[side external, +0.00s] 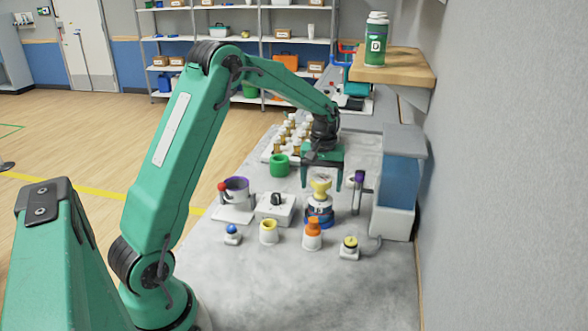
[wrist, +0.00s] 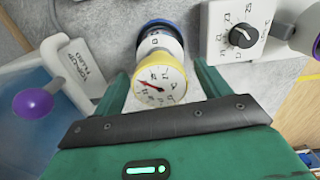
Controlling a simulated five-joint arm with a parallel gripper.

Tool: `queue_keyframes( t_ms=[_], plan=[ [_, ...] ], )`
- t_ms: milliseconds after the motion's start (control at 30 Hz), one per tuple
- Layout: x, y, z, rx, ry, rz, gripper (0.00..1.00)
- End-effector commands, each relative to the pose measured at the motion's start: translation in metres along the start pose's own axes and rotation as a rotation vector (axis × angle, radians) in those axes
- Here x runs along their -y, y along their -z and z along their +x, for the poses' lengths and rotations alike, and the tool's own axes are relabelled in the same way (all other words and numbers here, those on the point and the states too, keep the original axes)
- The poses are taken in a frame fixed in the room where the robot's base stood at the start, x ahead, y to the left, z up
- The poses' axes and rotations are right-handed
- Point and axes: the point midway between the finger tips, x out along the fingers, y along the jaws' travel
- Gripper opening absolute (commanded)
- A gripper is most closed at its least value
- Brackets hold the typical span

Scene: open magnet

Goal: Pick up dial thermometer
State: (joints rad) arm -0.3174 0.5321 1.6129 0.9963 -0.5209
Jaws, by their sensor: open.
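The dial thermometer (wrist: 160,84) shows in the wrist view as a round white face with a yellow rim and a red needle. In the side view its yellow head (side external: 320,184) stands upright above a blue and dark base (side external: 319,216); I cannot tell whether they are one piece. My gripper (side external: 321,186) is open and points down, with one finger on each side of the yellow head. In the wrist view, the fingers of my gripper (wrist: 161,82) flank the dial. Contact with either finger cannot be made out.
A white box with a black knob (side external: 275,207) stands left of the thermometer. A purple-topped item (side external: 358,180) and a blue-and-white tank (side external: 398,190) stand to the right. An orange-topped bottle (side external: 312,234) and several small items stand in front. The near bench is clear.

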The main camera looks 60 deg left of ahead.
Motion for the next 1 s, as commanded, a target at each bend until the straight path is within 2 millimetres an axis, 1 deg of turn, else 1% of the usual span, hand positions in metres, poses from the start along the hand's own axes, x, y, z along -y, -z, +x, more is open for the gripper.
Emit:
queue_keyframes(
  t_ms=[33,100,200,733,767,800,967,1000],
  plan=[
    [0.001,-0.001,0.007,0.004,0.002,0.0,0.76],
    [0.0,0.0,0.013,0.002,0.001,0.0,0.76],
    [0.0,0.0,0.019,0.002,0.001,0.0,0.76],
    [0.0,0.0,0.021,0.0,0.0,0.0,0.76],
    [0.0,0.0,0.021,0.0,0.0,0.0,0.72],
    [0.0,0.0,0.021,0.0,0.0,0.0,0.64],
    [0.0,0.0,0.021,0.0,0.0,0.0,0.32],
    [0.0,0.0,0.021,0.0,0.0,0.0,0.25]
  ],
)
